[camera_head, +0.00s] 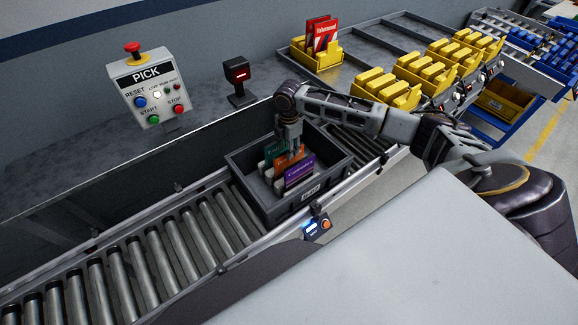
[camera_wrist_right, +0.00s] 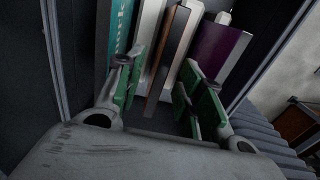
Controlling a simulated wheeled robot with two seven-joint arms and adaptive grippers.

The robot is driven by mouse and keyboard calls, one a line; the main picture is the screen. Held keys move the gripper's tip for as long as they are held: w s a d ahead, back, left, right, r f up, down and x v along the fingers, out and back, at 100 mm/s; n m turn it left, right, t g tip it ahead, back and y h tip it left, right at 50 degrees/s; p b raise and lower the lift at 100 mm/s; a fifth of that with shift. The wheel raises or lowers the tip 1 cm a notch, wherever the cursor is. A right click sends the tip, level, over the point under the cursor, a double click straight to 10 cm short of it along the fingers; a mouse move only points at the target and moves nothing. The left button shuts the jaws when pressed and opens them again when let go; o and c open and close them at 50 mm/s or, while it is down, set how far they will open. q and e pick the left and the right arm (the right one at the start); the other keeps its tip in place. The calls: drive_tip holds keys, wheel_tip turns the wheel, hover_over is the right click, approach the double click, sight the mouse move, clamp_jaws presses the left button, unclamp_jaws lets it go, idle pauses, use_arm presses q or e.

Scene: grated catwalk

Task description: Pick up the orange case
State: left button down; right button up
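The orange case (camera_head: 289,164) stands upright in a dark grey bin (camera_head: 272,208), between a green case (camera_head: 273,150) and a purple case (camera_head: 300,172). My right gripper (camera_head: 293,150) points down into the bin, directly over the orange case, and hides part of it. In the right wrist view my right gripper (camera_wrist_right: 162,97) is open, with green pads on its fingers. The brownish-orange edge of the orange case (camera_wrist_right: 170,58) lies between the fingers, with a visible gap to the right finger. The teal-green case (camera_wrist_right: 117,40) is left of it and the purple case (camera_wrist_right: 220,48) right. My left gripper is not in view.
The bin sits on a roller conveyor (camera_head: 130,265) with side rails. A PICK button box (camera_head: 148,88) and a small dark post with a red display (camera_head: 237,78) stand behind it. Yellow bins (camera_head: 385,88) fill a rack at the back right. The rollers at left are clear.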

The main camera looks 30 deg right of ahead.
drive_tip(key=shift+f, duration=0.35)
drive_tip(key=shift+d+f+p, duration=0.1)
drive_tip(key=shift+f+p, duration=0.35)
drive_tip(key=shift+f, duration=2.15)
clamp_jaws()
